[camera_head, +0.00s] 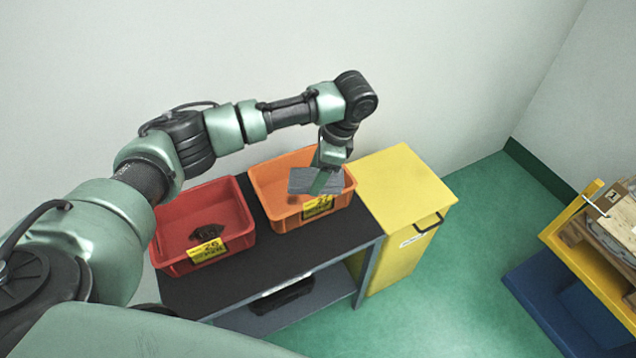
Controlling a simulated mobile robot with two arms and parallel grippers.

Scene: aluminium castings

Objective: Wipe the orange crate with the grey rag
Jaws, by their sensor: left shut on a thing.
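The orange crate (270,183) stands on a dark-topped bench, with a yellow label on its front wall. My left gripper (326,176) reaches down over the crate's right part. It is shut on the grey rag (301,181), a flat grey piece at the crate opening. The rag covers part of the crate's inside. I cannot tell whether the rag touches the crate. My right gripper is not in view.
A red crate (170,217) with a dark object (206,231) inside stands left of the orange crate. The bench top (275,252) is clear in front. A yellow cabinet (405,185) adjoins on the right.

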